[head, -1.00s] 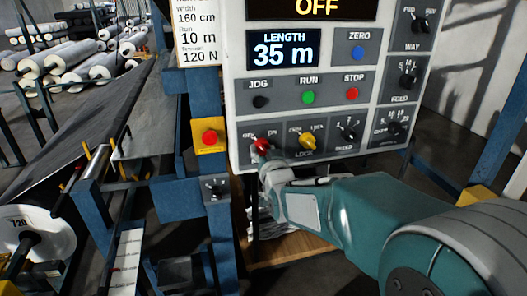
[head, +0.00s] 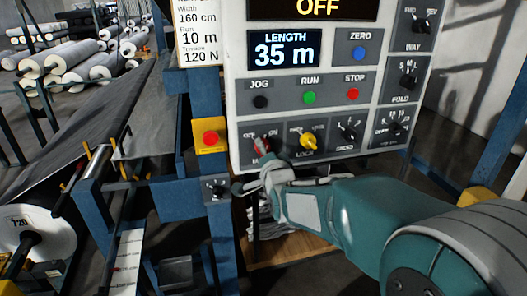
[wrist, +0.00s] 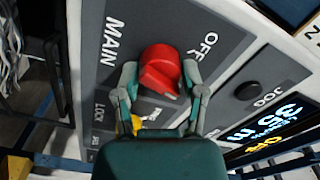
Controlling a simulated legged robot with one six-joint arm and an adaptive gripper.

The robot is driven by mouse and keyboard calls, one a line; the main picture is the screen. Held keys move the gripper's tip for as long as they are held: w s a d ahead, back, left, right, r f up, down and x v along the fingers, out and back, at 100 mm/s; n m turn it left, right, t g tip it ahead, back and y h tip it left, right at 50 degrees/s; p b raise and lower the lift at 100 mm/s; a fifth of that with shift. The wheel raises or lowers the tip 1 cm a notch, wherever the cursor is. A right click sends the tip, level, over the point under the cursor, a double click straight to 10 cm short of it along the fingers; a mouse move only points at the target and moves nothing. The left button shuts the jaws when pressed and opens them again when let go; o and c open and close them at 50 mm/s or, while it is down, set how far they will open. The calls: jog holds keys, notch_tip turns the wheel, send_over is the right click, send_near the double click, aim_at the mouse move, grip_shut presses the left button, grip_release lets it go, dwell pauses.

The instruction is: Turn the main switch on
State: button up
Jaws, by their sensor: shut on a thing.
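The main switch (head: 261,145) is a red knob at the lower left of the control panel. In the wrist view the red knob (wrist: 160,68) is large, beside the words MAIN and OFF. My gripper (wrist: 159,78) has one finger on each side of the knob and is shut on it. In the head view my gripper (head: 264,168) shows at the lower edge of the panel, just below the knob. The ON label is not readable in the wrist view. The panel's top display (head: 318,7) reads OFF.
A yellow LOCK knob (head: 308,141) sits right of the main switch, with black knobs beyond. JOG, RUN and STOP buttons (head: 353,95) are above. A red emergency button on a yellow box (head: 210,138) stands left, on a blue post.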

jog(key=m, duration=0.5)
jog(key=shift+f, duration=0.1)
dwell(0.5)
jog(key=o, duration=1.2)
jog(key=shift+w, duration=0.1)
jog(key=shift+c, duration=0.2)
jog(key=v, duration=1.2)
